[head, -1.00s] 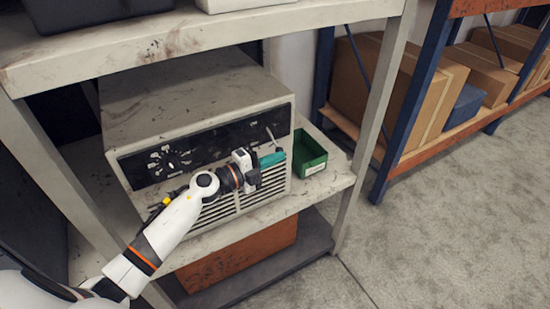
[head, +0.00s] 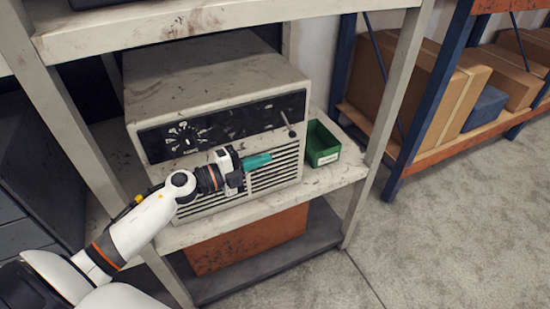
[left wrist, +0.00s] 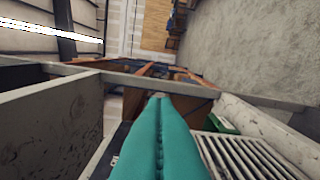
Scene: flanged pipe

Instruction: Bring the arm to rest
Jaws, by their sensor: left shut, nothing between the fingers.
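My left arm comes in from the left in the head view. My left gripper (head: 258,161) has teal fingers and is shut with nothing between them. It is in front of the grille of a grey-beige metal cabinet (head: 215,82) with a dark dial panel. In the left wrist view the closed teal fingers (left wrist: 160,140) fill the lower middle, with the grille (left wrist: 238,155) at the lower right. My right gripper does not show.
The cabinet stands on a worn shelf unit (head: 348,170). A green bin (head: 322,145) sits right of the cabinet. An orange-brown box (head: 245,240) lies on the lower shelf. A blue and orange rack with cardboard boxes (head: 450,90) stands at the right. The floor (head: 450,240) there is clear.

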